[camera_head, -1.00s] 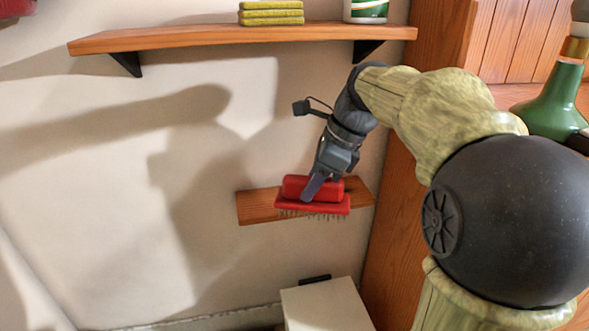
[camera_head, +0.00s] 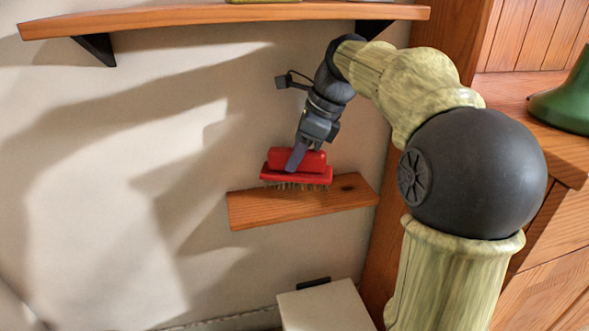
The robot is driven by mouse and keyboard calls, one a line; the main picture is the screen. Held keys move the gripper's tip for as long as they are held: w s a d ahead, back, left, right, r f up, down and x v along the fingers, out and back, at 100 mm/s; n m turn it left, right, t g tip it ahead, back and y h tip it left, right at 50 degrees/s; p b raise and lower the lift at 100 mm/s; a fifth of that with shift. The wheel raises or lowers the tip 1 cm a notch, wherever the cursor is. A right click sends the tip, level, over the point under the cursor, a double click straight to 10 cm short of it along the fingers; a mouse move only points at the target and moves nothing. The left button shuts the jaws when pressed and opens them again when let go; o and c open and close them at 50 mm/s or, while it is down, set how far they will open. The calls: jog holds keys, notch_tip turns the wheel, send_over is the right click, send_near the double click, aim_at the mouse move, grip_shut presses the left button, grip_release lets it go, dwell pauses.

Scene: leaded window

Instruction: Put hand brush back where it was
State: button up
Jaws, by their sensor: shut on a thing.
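The hand brush (camera_head: 313,176) is red with pale bristles pointing down. My gripper (camera_head: 294,162) is shut on its red upper part. The brush is in front of and slightly above a small wooden shelf (camera_head: 345,194) on the wall. Its bristle tips appear close to the shelf top; I cannot tell whether they touch it. The gripper's far finger is hidden behind the brush.
A longer wooden shelf (camera_head: 220,14) on black brackets is above. A pale box (camera_head: 325,308) stands below the small shelf. Wooden cabinetry (camera_head: 545,110) with a green object (camera_head: 566,100) is at right. Bare wall lies to the left.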

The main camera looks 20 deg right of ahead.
jog(key=shift+w+f+b, duration=0.1)
jog(key=shift+f+b, duration=1.65)
jog(key=shift+b, duration=0.4)
jog(key=shift+r, duration=0.15)
jog(key=o, duration=1)
jog(key=shift+o, duration=0.2)
